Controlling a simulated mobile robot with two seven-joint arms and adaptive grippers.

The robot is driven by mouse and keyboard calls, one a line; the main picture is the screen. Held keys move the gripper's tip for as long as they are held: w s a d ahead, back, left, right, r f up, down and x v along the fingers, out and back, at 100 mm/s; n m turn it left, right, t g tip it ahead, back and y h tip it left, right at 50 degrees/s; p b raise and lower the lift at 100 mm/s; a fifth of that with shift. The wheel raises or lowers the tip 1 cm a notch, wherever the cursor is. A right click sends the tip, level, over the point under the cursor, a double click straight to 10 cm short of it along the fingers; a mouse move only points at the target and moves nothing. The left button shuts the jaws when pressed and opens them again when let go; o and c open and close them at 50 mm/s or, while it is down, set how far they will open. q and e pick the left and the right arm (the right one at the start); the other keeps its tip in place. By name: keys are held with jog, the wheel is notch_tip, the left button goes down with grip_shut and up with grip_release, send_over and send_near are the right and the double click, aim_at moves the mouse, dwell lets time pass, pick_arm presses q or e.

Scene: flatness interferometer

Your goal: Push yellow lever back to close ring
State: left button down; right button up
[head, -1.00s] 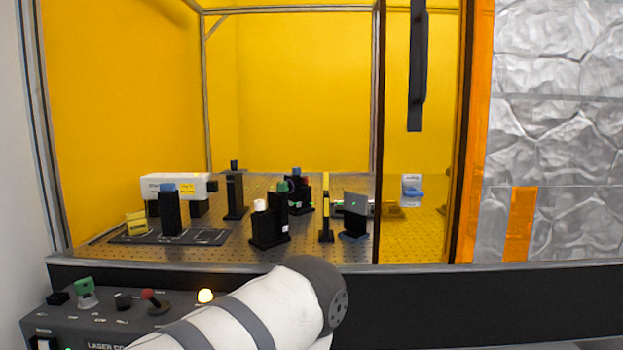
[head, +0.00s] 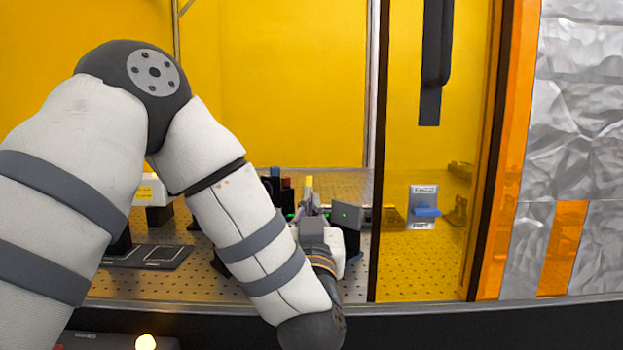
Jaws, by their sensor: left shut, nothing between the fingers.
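The yellow lever (head: 309,183) stands upright among the optics on the perforated bench, with only its upper part showing. My left arm comes in from the left and bends down over the bench. My left gripper (head: 311,208) is shut and empty, pointing away from me just in front of the lever. Whether its fingertips touch the lever I cannot tell. The ring and the lever's lower part are not clearly visible behind the gripper. My right gripper is not in view.
A black square mount (head: 347,214) stands close to the right of the gripper. A half-open enclosure has an amber panel (head: 431,150) with a dark handle (head: 434,65) at right. A white laser box and a black plate (head: 150,257) lie left, partly behind my arm.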

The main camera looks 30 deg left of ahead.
aim_at(311, 181)
pick_arm(q)
jog(key=x, duration=0.3)
jog(key=f+x, duration=0.1)
jog(key=x, duration=0.3)
jog(key=f+x, duration=0.1)
jog(key=x, duration=0.3)
jog(key=shift+w+a+r+b, duration=0.1)
jog(key=shift+w+a+b, duration=0.1)
jog(key=shift+w+b, duration=0.15)
jog(key=shift+w+a, duration=0.2)
jog(key=shift+w, duration=0.2)
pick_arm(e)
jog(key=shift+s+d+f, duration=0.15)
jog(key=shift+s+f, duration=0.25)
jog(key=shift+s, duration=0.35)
